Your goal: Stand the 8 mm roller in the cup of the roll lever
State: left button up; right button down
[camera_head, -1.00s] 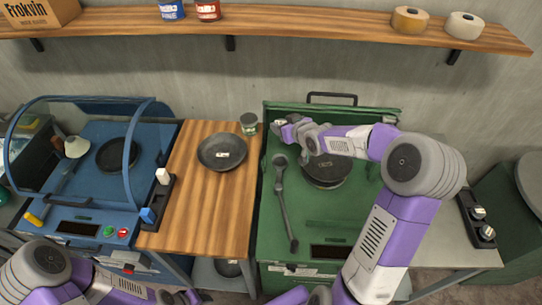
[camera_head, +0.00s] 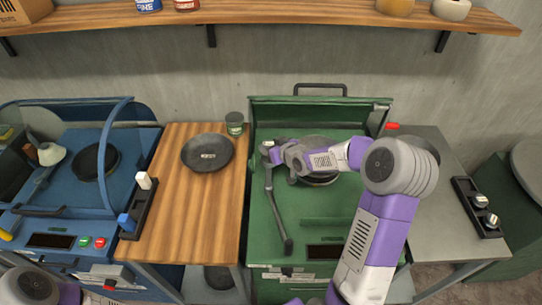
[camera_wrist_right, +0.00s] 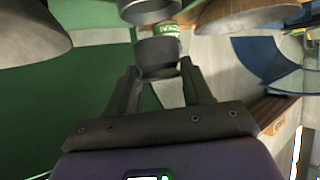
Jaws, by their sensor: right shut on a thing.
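The roll lever (camera_head: 277,212) lies along the left side of the green machine. Its upper end is hidden by my right gripper (camera_head: 268,151) in the head view. In the right wrist view my right gripper (camera_wrist_right: 160,82) is shut on a short dark cylinder, the 8 mm roller (camera_wrist_right: 158,58). A round grey cup (camera_wrist_right: 150,11), apparently the lever's, shows just beyond the roller, cut off by the frame's top. A gap shows between them in the picture; whether they line up in depth I cannot tell. My left gripper is out of view.
The green machine (camera_head: 320,236) has a dark round plate (camera_head: 318,181) beside my arm. A dark bowl (camera_head: 207,153) and a green tin (camera_head: 235,123) stand on the wooden table (camera_head: 200,222). A blue machine (camera_head: 60,195) is at left, a control box (camera_head: 478,206) at right.

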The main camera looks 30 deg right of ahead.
notch_tip(320, 180, down, 4)
jog(key=shift+r+b, duration=0.25)
jog(key=shift+b, duration=0.15)
jog(key=shift+c, duration=2.4)
grip_release()
jog(key=p+v, duration=0.3)
jog(key=v, duration=0.9)
